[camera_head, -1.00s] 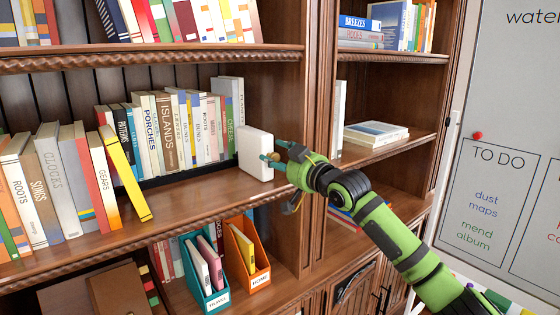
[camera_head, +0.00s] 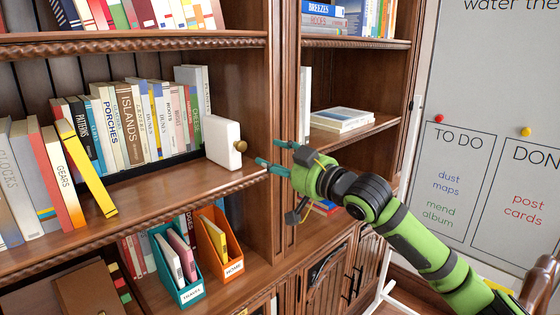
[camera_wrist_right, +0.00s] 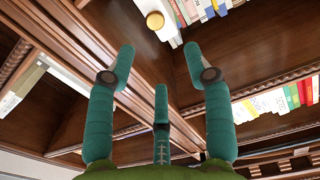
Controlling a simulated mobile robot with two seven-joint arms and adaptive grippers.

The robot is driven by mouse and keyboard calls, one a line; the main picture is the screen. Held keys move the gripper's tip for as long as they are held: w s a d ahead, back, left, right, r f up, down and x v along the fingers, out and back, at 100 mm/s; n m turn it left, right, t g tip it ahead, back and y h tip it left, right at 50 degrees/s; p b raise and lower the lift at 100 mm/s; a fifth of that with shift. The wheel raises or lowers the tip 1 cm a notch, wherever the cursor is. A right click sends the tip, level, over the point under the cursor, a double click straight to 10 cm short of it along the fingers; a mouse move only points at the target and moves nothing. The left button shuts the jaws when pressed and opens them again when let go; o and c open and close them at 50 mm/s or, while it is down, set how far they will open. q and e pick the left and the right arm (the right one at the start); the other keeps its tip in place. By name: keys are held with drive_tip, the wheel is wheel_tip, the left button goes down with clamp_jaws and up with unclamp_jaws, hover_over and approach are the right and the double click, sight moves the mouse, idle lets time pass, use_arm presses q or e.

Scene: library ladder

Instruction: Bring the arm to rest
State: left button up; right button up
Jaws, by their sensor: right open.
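My right gripper (camera_head: 272,158) is open and empty. Its teal fingers are in front of the wooden upright between the two bookcase sections. It is just right of a white block with a brass knob (camera_head: 222,145) and apart from it. In the right wrist view the fingers (camera_wrist_right: 157,70) are spread, with nothing between them, and the brass knob (camera_wrist_right: 155,20) shows beyond them at the top. My green right arm comes in from the lower right. My left gripper is not in view.
Books (camera_head: 130,125) stand in a row on the middle shelf left of the white block, and a yellow book (camera_head: 86,168) leans there. Teal (camera_head: 178,268) and orange (camera_head: 218,245) file holders stand below. A white book stack (camera_head: 342,119) lies on the right shelf. A whiteboard (camera_head: 485,150) stands right.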

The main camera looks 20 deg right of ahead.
drive_tip(key=shift+s+d, duration=0.15)
drive_tip(key=shift+s, duration=0.35)
